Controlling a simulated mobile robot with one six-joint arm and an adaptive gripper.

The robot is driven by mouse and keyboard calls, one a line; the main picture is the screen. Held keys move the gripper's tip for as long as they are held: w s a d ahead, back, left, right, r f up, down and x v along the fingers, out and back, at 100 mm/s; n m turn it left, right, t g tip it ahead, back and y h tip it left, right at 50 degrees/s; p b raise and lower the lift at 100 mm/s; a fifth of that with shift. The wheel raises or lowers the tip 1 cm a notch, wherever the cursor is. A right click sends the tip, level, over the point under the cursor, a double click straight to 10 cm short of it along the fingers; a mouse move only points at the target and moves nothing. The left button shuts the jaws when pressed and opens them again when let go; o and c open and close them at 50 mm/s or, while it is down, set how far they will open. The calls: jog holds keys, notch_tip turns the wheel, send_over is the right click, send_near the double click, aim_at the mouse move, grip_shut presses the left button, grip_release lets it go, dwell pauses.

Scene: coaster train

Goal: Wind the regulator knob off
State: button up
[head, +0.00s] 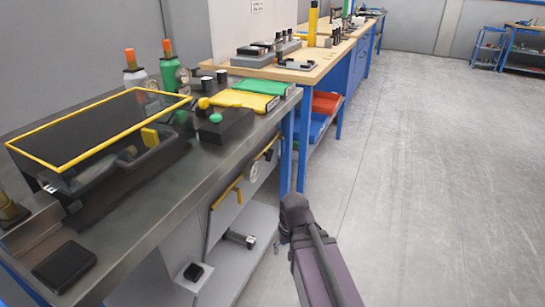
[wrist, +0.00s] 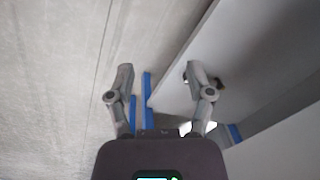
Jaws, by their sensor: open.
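Two small gas cylinders stand at the back of the steel bench in the head view, one grey-white (head: 135,77) and one green (head: 170,73). Both have orange tops and round gauges (head: 183,75) beside them. I cannot tell which part is the regulator knob at this size. A round pale dial or fitting (head: 251,172) also shows under the bench. My gripper (wrist: 160,78) is open in the wrist view, with nothing between its fingers. In the head view my arm is low in front of the bench, far from the cylinders.
The steel bench (head: 150,205) carries a yellow-framed black panel (head: 100,125), a black box with yellow and green buttons (head: 225,127) and yellow and green trays. A lower shelf (head: 235,265) holds small parts. A wooden bench (head: 300,75) stands behind. The floor (head: 430,170) at right is clear.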

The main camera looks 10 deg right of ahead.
jog(key=w+r+m+t+y, duration=0.1)
jog(key=w+m+y, duration=0.3)
jog(key=w+m, duration=0.2)
jog(key=m+t+y+b, duration=0.2)
jog(key=m+t+y, duration=0.7)
jog(key=m, duration=0.8)
send_near(271, 154)
jog(key=s+d+f, duration=0.2)
jog(key=d, duration=0.1)
jog(key=shift+s+r+m+y, duration=0.1)
jog(key=shift+r+m+y, duration=0.2)
jog(key=shift+r+m, duration=0.15)
jog(key=x, duration=1.3)
jog(key=shift+w+a, duration=0.25)
